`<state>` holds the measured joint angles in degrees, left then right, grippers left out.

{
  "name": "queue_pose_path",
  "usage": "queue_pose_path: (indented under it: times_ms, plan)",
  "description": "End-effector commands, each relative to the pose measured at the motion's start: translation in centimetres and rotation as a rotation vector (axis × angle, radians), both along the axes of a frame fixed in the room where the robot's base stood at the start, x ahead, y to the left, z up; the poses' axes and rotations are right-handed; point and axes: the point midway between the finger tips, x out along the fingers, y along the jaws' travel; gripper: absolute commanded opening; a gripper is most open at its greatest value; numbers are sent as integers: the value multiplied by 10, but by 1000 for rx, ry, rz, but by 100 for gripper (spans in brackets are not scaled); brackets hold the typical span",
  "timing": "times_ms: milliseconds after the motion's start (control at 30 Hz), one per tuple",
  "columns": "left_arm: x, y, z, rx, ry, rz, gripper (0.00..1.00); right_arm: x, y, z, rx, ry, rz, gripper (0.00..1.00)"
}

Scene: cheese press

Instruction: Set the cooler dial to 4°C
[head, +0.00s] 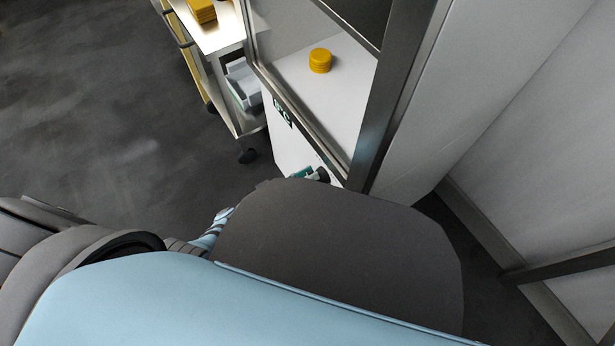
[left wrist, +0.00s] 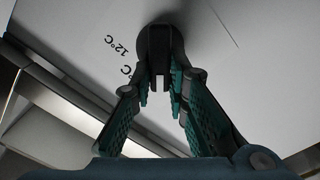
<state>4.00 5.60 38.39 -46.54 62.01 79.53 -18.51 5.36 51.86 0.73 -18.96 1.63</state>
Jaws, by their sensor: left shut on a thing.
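The cooler dial (left wrist: 154,38) is a dark round knob on the white cooler panel, at the top middle of the left wrist view. My left gripper (left wrist: 162,92) has its teal-padded fingers shut on the dial. A printed "12°C" mark (left wrist: 122,44) shows upside down to the left of the dial, with part of another "°C" mark below it. The other marks are hidden or out of view. In the head view the left gripper (head: 310,173) is mostly hidden behind my own body, low on the cooler's white front (head: 288,148). My right gripper is not in view.
The cooler has a metal-framed front (head: 309,125) with stacked yellow rounds (head: 320,61) inside. A dark label (head: 283,112) sits on its front. A wheeled cart (head: 222,40) with yellow blocks (head: 202,11) stands to the left. The grey floor (head: 95,105) further left is clear.

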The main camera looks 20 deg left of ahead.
Motion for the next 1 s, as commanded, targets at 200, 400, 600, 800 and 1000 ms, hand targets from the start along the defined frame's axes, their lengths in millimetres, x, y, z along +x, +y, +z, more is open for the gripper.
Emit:
queue_pose_path:
  times_ms: [200,400,600,800,1000]
  plan:
    - [-1,-1,-1,-1,3,-1,0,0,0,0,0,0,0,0]
    - [-1,0,-1,-1,2,0,35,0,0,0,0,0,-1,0]
    - [-1,0,0,1,1,0,35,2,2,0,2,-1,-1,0]
    - [-19,15,-1,3,2,1,35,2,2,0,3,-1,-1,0]
    - [-63,51,-1,2,4,-1,35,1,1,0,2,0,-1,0]
